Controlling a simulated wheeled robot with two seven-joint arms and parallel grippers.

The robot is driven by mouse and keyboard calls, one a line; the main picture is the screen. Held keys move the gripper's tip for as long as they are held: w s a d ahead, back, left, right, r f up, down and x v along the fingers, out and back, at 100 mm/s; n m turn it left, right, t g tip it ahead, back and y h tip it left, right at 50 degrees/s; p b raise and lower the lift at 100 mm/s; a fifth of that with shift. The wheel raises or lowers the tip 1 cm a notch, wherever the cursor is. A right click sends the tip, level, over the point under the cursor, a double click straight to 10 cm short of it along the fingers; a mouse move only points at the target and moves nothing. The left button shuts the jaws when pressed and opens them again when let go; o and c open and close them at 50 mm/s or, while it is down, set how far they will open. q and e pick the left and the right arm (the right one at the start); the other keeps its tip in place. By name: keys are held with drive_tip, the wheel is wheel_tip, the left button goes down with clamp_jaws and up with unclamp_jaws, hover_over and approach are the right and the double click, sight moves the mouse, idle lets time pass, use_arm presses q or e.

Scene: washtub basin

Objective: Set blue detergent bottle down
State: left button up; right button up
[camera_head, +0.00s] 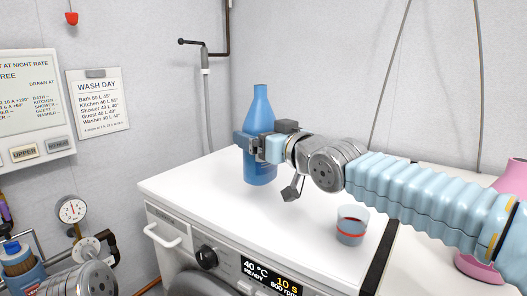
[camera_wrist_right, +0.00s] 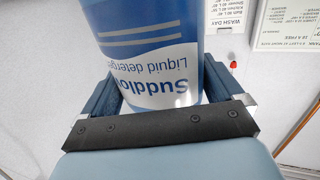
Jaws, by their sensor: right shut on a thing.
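The blue detergent bottle (camera_head: 259,108) is upright over the white top of the washing machine (camera_head: 205,180), near its back. I cannot tell for sure whether its base touches the top. My right gripper (camera_head: 259,148) is shut around the bottle's middle, reaching in from the right. In the right wrist view, the bottle (camera_wrist_right: 150,50) fills the space between the two fingers, its white and blue label appearing upside down. Metal parts that look like my left arm show at the lower left; the left gripper's jaws cannot be made out.
A small clear cup (camera_head: 351,226) with a red band stands on the machine's front right. A pink container (camera_head: 484,262) is at the right edge. A gauge (camera_head: 72,210) and a blue-capped bottle (camera_head: 18,258) are at the left. The top left of the bottle is clear.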

drive_tip(key=shift+w+d+f, duration=0.1)
drive_tip(key=shift+w+f, duration=0.65)
drive_tip(key=shift+f, duration=0.1)
drive_tip(key=shift+w+f, duration=0.2)
drive_tip(key=shift+f, duration=0.75)
drive_tip(key=shift+w+f, duration=0.15)
drive_tip(key=shift+f, duration=0.8)
drive_tip(key=shift+f, duration=0.1)
drive_tip(key=o, duration=1.5)
drive_tip(key=shift+f, duration=0.15)
drive_tip(key=shift+c, duration=0.2)
drive_tip(key=shift+o, duration=0.2)
drive_tip(key=shift+s+d, duration=0.1)
drive_tip(key=v, duration=1.1)
drive_tip(key=shift+s+d, duration=0.2)
drive_tip(key=shift+s, duration=0.15)
